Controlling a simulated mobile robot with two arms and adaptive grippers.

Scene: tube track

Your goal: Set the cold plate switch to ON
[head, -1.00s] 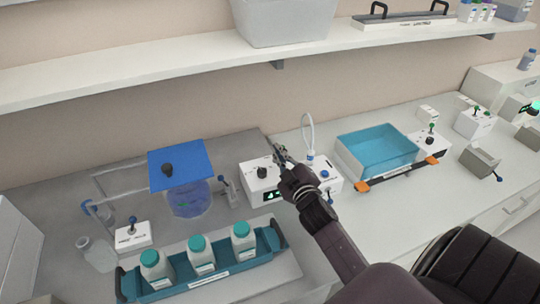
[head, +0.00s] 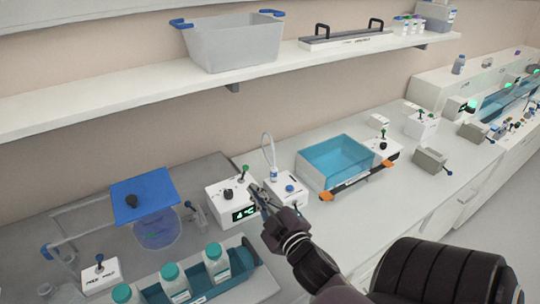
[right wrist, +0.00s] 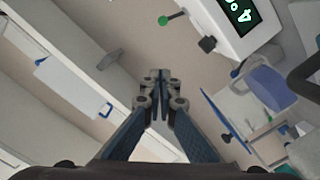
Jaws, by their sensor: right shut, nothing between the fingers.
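A white control box (head: 232,203) has a lit green display reading about 4°C, a black knob (head: 228,195) and a green-tipped toggle lever (head: 244,169) on top. Its lettering is too small to read, so I cannot confirm that it is the cold plate's. My right gripper (head: 258,193) is shut and empty, just right of the box in the head view. In the right wrist view, the fingers (right wrist: 160,77) are closed together, apart from the green-tipped lever (right wrist: 164,20) and black knob (right wrist: 207,43). My left gripper is out of view.
A white box with a blue button (head: 289,189) stands right of the control box, with a teal tub (head: 338,160) beyond. A blue-lidded vessel (head: 144,195) stands left. Capped bottles sit in a teal rack (head: 250,275) in front. A shelf (head: 130,88) runs above.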

